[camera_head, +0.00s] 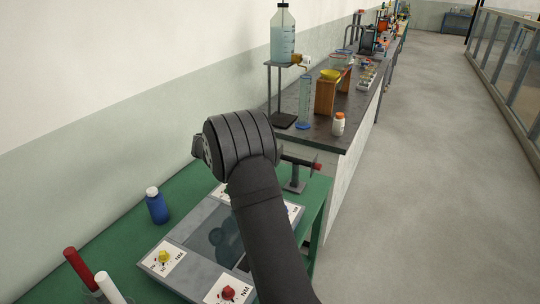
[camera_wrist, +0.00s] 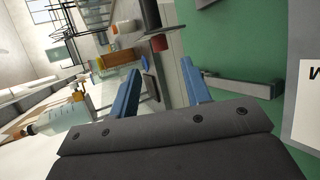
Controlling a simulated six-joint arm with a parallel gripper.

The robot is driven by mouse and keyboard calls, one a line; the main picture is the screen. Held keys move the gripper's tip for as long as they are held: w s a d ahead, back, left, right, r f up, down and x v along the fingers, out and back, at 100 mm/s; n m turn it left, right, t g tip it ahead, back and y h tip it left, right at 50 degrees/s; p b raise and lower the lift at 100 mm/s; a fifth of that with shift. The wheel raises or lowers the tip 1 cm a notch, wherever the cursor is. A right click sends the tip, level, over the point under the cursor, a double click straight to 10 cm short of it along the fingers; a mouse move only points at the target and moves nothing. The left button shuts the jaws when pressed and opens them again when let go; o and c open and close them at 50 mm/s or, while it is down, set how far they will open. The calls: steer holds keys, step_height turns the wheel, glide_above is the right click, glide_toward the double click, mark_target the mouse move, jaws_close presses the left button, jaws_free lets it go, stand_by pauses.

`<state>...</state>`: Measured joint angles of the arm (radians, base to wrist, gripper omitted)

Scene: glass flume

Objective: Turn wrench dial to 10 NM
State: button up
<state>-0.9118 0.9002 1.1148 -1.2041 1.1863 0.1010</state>
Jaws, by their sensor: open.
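A grey panel (camera_head: 190,234) lies on the green table with white NM plates at its corners. A yellow dial (camera_head: 163,256) sits on the left plate and a red dial (camera_head: 228,293) on the front plate. Two more plates show partly behind my arm, and their dials are mostly hidden. A grey stand-like tool with a red end (camera_head: 300,164) stands at the table's far edge; I cannot tell if it is the wrench. My gripper's blue fingers (camera_wrist: 159,89) are apart and empty, not near any dial. In the head view my wrist hides them.
A blue bottle with a white cap (camera_head: 156,206) stands left of the panel. A dark bench (camera_head: 335,125) with a tall cylinder, bottles and stands lies beyond. The floor (camera_head: 420,170) at right is clear.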

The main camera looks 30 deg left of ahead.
steer(key=x, duration=0.7)
steer(key=shift+w, duration=0.15)
steer(key=shift+f, duration=0.1)
jaws_close()
